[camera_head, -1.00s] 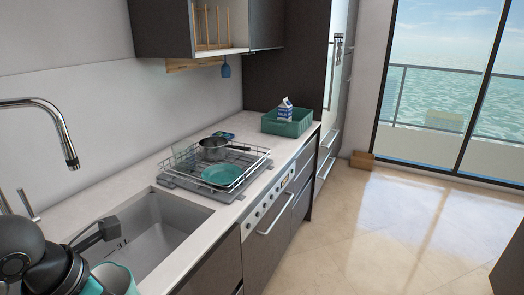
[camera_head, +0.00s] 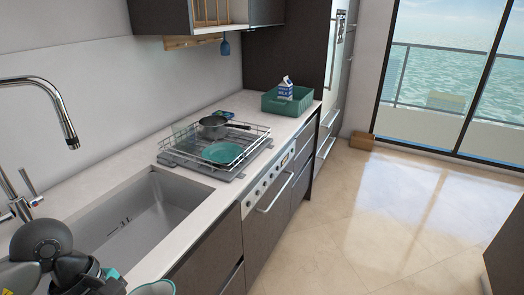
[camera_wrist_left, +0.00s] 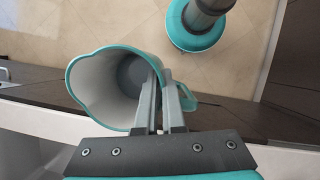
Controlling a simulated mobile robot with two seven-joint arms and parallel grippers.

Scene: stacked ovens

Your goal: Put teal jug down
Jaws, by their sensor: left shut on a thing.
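The teal jug (camera_wrist_left: 92,108) is in my left gripper (camera_wrist_left: 160,84). The left wrist view looks into its pale, empty inside, with a teal rim around it. The two fingers are shut on the jug's wall on the handle side; the exact contact is partly hidden. The handle (camera_wrist_left: 190,94) shows beside the right finger. In the head view only the jug's rim (camera_head: 154,288) shows at the bottom edge, in front of the counter. The jug is off any surface, with floor visible beyond it in the wrist view. My right gripper is out of view.
The sink (camera_head: 150,215) is set in the white counter (camera_head: 195,222). A dish rack (camera_head: 243,163) holds a teal plate (camera_head: 222,153) and a pan (camera_head: 213,126). A teal crate (camera_head: 288,102) with a milk carton (camera_head: 285,87) stands farther back. The counter strip in front of the sink is clear.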

